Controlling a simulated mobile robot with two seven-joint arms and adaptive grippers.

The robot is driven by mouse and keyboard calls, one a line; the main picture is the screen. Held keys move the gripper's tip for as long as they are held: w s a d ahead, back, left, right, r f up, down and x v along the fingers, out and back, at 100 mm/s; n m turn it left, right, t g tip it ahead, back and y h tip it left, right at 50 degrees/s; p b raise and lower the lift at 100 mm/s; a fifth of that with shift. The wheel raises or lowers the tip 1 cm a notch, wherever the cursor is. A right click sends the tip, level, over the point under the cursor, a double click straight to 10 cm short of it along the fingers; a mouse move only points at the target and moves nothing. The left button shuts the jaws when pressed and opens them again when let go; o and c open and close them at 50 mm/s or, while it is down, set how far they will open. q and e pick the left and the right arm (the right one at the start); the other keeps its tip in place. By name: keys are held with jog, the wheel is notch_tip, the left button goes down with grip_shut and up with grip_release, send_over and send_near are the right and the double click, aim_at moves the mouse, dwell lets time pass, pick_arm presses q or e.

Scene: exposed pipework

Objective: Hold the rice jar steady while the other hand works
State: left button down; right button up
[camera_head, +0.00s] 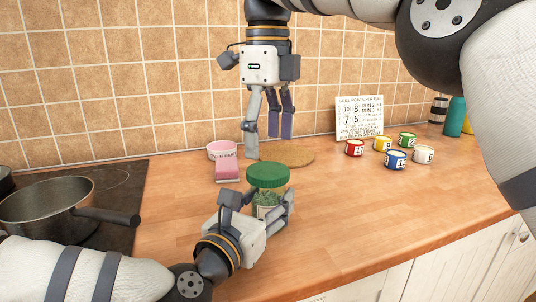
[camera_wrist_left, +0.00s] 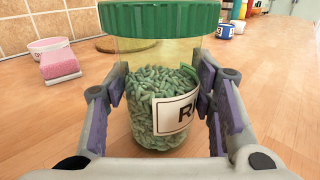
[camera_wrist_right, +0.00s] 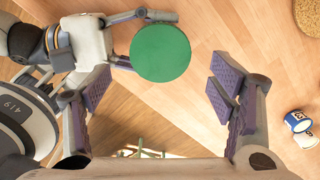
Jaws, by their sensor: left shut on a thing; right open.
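The rice jar (camera_head: 268,187) stands upright on the wooden counter, with a green lid on top. In the left wrist view the clear jar (camera_wrist_left: 155,115) holds green grains and has a white label with part of a word showing. My left gripper (camera_head: 265,203) is shut around the jar's body from the near side, below the lid. My right gripper (camera_head: 268,145) is open and empty, pointing down above and behind the jar. In the right wrist view the green lid (camera_wrist_right: 160,52) shows beyond the open fingers, apart from them.
A pink cup (camera_head: 222,150) and pink sponge (camera_head: 228,170) lie left of a round cork mat (camera_head: 288,153). Several numbered cans (camera_head: 396,159) and a white sign (camera_head: 359,117) stand at the right. A pan (camera_head: 55,210) sits on the dark hob.

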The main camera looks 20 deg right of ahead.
aim_at(268, 169)
notch_tip(268, 169, down, 5)
jog(key=shift+r, duration=0.1)
